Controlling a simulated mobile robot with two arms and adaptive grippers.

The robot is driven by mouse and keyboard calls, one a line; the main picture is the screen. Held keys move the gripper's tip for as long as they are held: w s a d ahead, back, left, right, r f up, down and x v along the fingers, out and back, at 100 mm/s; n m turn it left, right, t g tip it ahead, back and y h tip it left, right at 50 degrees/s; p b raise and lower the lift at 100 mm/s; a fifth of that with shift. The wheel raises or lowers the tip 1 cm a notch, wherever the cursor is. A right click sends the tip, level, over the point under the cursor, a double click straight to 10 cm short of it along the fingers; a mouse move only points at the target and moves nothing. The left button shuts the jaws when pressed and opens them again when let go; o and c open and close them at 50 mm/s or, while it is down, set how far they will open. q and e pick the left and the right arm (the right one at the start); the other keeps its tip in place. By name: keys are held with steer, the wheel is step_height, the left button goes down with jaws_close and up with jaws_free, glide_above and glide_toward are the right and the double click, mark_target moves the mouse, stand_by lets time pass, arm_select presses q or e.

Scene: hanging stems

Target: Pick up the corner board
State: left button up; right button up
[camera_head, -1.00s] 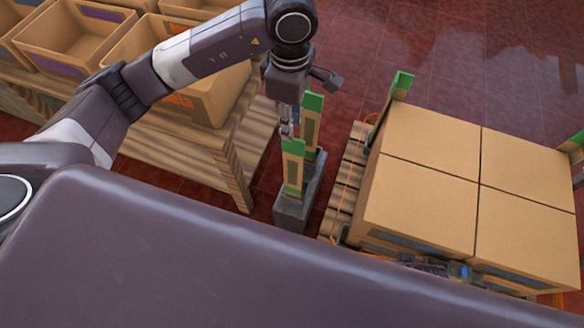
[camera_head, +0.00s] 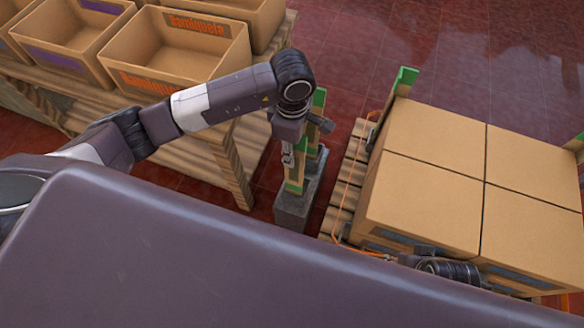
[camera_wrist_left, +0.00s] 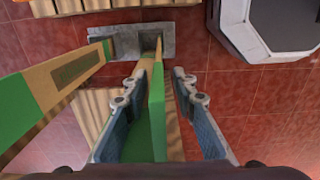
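Tan corner boards with green ends stand upright in a grey block holder (camera_head: 291,214). The nearer corner board (camera_head: 293,186) is partly hidden by my left gripper (camera_head: 288,158). In the left wrist view this board (camera_wrist_left: 157,110) runs between the two fingers of my left gripper (camera_wrist_left: 165,90). The fingers are spread on either side of it, with no clear grip. A second corner board (camera_head: 317,105) stands just behind; in the wrist view it (camera_wrist_left: 65,78) is left of the fingers. My right gripper (camera_head: 425,250) is small and partly hidden beside the boxes; its fingers are unclear.
Stacked cardboard boxes (camera_head: 440,150) sit on a wooden pallet (camera_head: 349,186) at the right. Another corner board (camera_head: 400,88) stands at their back left corner. A wooden table (camera_head: 228,160) with open cartons (camera_head: 180,55) is at the left. A narrow floor gap surrounds the holder.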

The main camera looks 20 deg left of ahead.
arm_select(q)
steer(key=shift+f, duration=0.3)
steer(key=shift+c, duration=0.4)
jaws_close()
steer(key=shift+r, duration=0.15)
